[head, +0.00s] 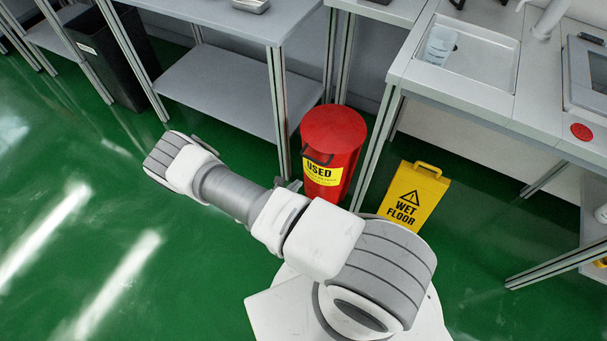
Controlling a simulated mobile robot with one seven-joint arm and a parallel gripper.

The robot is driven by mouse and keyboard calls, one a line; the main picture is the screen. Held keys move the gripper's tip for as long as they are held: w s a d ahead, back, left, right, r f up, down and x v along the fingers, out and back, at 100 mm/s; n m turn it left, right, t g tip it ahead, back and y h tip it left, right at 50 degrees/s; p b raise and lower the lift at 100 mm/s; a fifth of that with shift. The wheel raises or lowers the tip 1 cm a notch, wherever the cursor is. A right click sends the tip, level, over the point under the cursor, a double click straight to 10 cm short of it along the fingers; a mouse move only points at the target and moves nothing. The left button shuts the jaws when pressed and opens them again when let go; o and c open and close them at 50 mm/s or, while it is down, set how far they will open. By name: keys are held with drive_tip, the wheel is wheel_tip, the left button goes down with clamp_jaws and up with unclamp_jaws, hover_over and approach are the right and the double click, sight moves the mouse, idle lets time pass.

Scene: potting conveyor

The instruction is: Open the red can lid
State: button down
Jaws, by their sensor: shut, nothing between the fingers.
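The red can (341,178) stands upright on the green floor, right of the middle table's front leg. Its round red lid (334,126) is down on the can and looks closed. A dark handle (317,157) sticks out at the lid's front edge, above the yellow "USED" label (322,174). My arm crosses in front of the can's lower left side and hides part of it. A small grey part shows between my arm and the can, but I cannot tell what it is. I cannot make out my gripper or its fingers.
A yellow wet-floor sign (414,196) stands right of the can. A table with a lower shelf (228,90) is to the left, and a sink bench (467,92) to the right. A dark bin (108,60) stands further left. The green floor at left is clear.

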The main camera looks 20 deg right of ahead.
drive_tip(key=b+x, duration=0.3)
drive_tip(key=x, duration=0.7)
drive_tip(key=shift+w+d+r, duration=0.1)
drive_tip(key=shift+r, duration=1)
drive_tip(key=shift+w+d+r, duration=0.1)
drive_tip(key=shift+w+r, duration=0.05)
drive_tip(key=shift+r, duration=0.9)
